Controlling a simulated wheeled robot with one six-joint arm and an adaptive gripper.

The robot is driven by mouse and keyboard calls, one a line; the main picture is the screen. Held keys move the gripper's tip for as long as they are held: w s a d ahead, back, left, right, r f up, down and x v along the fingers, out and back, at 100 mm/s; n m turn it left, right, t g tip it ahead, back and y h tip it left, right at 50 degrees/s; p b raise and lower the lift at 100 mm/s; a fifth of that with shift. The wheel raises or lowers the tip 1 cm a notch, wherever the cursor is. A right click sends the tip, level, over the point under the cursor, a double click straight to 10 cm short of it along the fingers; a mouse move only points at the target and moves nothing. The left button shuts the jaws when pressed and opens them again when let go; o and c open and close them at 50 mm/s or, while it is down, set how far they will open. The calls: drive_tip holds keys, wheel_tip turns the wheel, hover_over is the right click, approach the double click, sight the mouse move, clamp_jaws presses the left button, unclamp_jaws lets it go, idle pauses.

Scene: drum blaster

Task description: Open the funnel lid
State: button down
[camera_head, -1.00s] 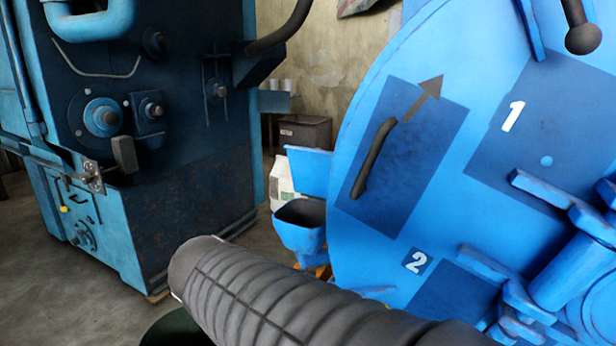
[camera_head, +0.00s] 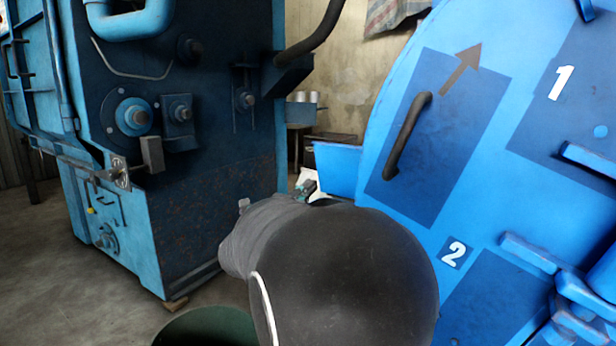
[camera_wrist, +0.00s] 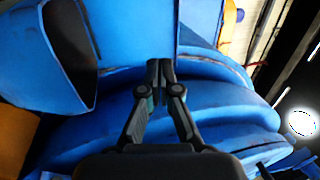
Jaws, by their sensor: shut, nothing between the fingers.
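The blue funnel lid (camera_head: 338,168) stands raised behind my arm in the head view, beside the big round blue drum door. My arm hides the funnel's mouth there. In the wrist view the funnel (camera_wrist: 91,90) is at the upper left, its dark mouth uncovered. A flat blue panel beside the mouth, which looks like the lid (camera_wrist: 135,30), stretches toward the top centre. My gripper (camera_wrist: 160,64) is shut and empty, its fingertips at the panel's lower edge. I cannot tell whether they touch it.
The blue drum door (camera_head: 450,230) with a dark handle (camera_head: 407,135) fills the right of the head view. A dark blue machine (camera_head: 200,200) stands at the left. Bare floor (camera_head: 60,270) shows at the lower left. A dark green round thing (camera_head: 205,328) is at the bottom.

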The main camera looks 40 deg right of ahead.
sight(340, 153)
drive_tip(key=b+x, duration=0.1)
drive_tip(key=x, duration=1.2)
drive_tip(key=shift+d, duration=0.25)
drive_tip(key=shift+r, duration=0.1)
drive_tip(key=p, duration=0.1)
drive_tip(key=r+p, duration=0.1)
drive_tip(key=p, duration=0.1)
drive_tip(key=shift+w+d+y, duration=0.15)
drive_tip(key=shift+d+y, duration=0.15)
drive_tip(key=shift+d, duration=0.05)
drive_tip(key=d+p, duration=0.1)
drive_tip(key=p, duration=0.2)
drive_tip(key=y+p, duration=0.1)
drive_tip(key=p, duration=0.3)
drive_tip(key=shift+w+d+r+g+y, duration=0.25)
drive_tip(key=shift+d+r+g+y, duration=0.05)
drive_tip(key=shift+d+r, duration=0.1)
drive_tip(key=shift+w+d+p, duration=0.1)
drive_tip(key=shift+d+p, duration=0.25)
drive_tip(key=shift+p, duration=0.4)
drive_tip(key=shift+w+d+f, duration=0.15)
drive_tip(key=shift+d+f, duration=0.05)
drive_tip(key=shift+d, duration=0.35)
drive_tip(key=shift+a, duration=0.1)
